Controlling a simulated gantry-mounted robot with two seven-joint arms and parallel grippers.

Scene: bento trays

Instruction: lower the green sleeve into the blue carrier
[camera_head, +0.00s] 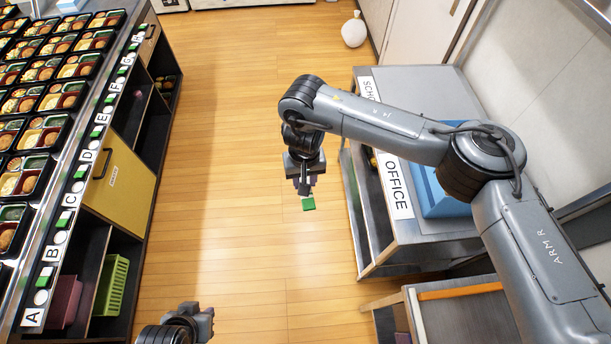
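A small green sleeve (308,203) hangs at the fingertips of my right gripper (306,188), in the air over the wooden floor, left of the OFFICE cart. The gripper appears shut on it; the fingers are small and partly dark. The blue carrier (436,195) stands on the cart top, to the right of the gripper and apart from it. My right forearm covers its upper part, so its inside is mostly hidden. My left gripper (203,318) shows only partly at the bottom edge, and its fingers cannot be made out.
A grey cart (420,80) with SCHOOL and OFFICE labels stands at right. Another cart (450,312) is below it. A long counter (75,165) at left carries bento trays, lettered labels and several small green pieces. The floor (230,190) between is clear.

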